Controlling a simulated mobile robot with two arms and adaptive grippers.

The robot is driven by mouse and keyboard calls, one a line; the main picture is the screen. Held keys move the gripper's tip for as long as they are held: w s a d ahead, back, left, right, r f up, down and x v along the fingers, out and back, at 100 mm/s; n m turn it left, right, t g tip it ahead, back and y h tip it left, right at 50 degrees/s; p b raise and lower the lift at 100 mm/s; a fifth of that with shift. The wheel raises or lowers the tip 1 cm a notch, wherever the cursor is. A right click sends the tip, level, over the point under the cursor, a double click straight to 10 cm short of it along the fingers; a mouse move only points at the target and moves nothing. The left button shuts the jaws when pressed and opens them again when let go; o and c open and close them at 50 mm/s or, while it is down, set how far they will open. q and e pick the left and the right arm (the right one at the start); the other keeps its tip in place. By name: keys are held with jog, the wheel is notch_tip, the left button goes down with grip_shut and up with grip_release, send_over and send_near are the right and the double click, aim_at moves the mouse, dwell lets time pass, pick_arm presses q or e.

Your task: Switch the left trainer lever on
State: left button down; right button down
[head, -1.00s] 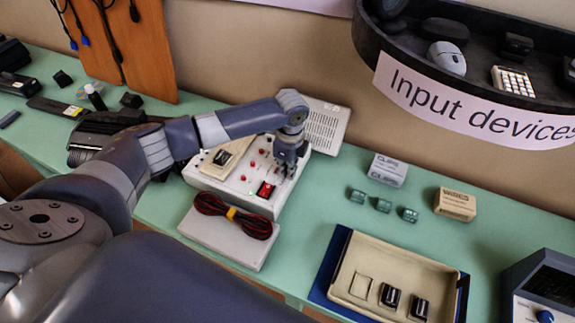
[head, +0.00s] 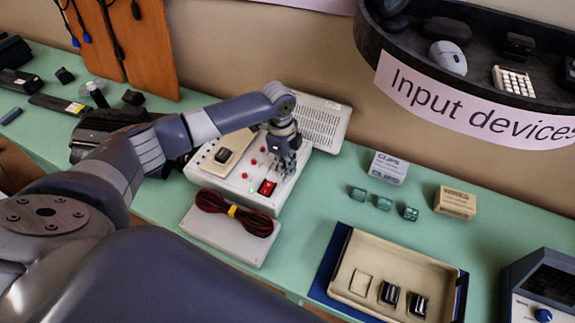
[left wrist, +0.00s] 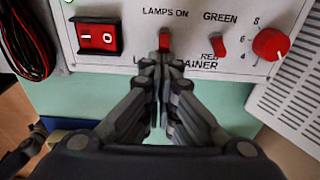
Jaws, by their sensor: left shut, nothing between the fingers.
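The trainer (head: 236,186) is a white box with a sloped panel on the green table. In the left wrist view its panel (left wrist: 135,70) shows two small red levers. The left trainer lever (left wrist: 164,41) is below the words "LAMPS ON"; the right lever (left wrist: 218,46) is between "GREEN" and "RED". My left gripper (head: 287,172) is over the right part of the panel. In the left wrist view the left gripper (left wrist: 161,62) is shut and empty, its tips just below the left lever. I cannot tell whether they touch it. My right gripper is not in view.
A red rocker switch (left wrist: 98,37) and a red knob (left wrist: 271,44) flank the levers. A grey box with a red-black cable coil (head: 233,212) lies in front. A vented panel (head: 318,122) stands behind. Clear table lies to the right, before small boxes (head: 388,168) and a tray (head: 345,290).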

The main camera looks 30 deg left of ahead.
pick_arm(q)
jog(key=shift+a+r+h, duration=0.2)
jog(key=shift+a+h, duration=0.25)
jog(key=shift+h, duration=0.55)
jog(key=shift+s+a+r+h+b, duration=0.15)
jog(key=shift+a+h+b, duration=0.1)
jog(key=shift+h+b, duration=0.3)
jog(key=shift+w+a+r+h+b, duration=0.1)
jog(key=shift+a+h+b, duration=0.25)
jog(key=shift+h, duration=0.3)
jog(key=shift+d+r, duration=0.1)
jog(key=shift+r+p, duration=0.65)
jog(key=shift+r, duration=0.1)
